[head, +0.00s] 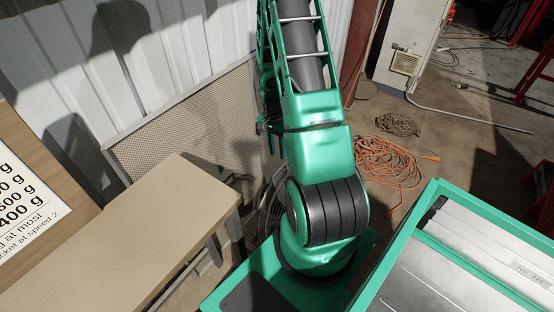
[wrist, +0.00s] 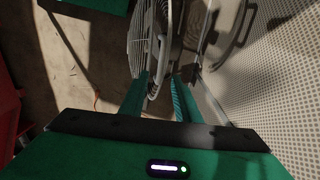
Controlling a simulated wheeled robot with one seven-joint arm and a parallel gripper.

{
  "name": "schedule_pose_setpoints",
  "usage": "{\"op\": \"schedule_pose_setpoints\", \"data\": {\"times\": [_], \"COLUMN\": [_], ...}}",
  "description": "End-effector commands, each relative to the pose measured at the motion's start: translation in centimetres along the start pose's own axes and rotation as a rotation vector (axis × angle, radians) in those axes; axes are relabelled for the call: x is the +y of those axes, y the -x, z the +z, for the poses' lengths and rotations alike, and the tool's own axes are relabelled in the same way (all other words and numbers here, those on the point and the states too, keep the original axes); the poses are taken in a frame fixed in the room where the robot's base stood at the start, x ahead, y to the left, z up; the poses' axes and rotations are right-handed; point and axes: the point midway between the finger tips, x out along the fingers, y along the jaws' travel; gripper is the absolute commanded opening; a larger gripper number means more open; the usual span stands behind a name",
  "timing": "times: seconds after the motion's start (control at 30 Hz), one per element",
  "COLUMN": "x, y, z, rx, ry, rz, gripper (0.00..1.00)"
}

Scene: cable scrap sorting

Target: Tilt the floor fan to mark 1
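The floor fan (wrist: 141,40) shows in the wrist view at the upper middle, with its pale wire guard seen at a steep angle. In the head view the fan (head: 267,212) is mostly hidden behind my arm, and only part of its round guard shows. My gripper (wrist: 160,88) has its two teal fingers apart. A pale curved part of the fan lies between or just beyond the fingertips; I cannot tell whether they touch it. The tilt marks cannot be made out in either view.
A perforated panel (wrist: 285,75) stands close to the right of the fan in the wrist view. In the head view a beige bench (head: 120,240) is at left, and an orange cable coil (head: 388,163) and a darker coil (head: 397,124) lie on the floor.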

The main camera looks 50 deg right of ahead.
Motion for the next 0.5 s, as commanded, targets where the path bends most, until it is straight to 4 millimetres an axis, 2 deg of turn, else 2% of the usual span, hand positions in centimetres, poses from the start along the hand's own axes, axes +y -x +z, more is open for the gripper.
{"op": "schedule_pose_setpoints", "data": {"times": [0.03, 0.2, 0.5], "x": [-0.1, 0.0, 0.0], "y": [0.8, 2.2, 2.6], "z": [-0.1, 0.0, 0.0], "rx": [0.002, 0.001, -0.001], "ry": [0.0, -0.001, -0.001], "rz": [-0.002, -0.001, 0.001], "gripper": [0.29, 0.29, 0.29]}}
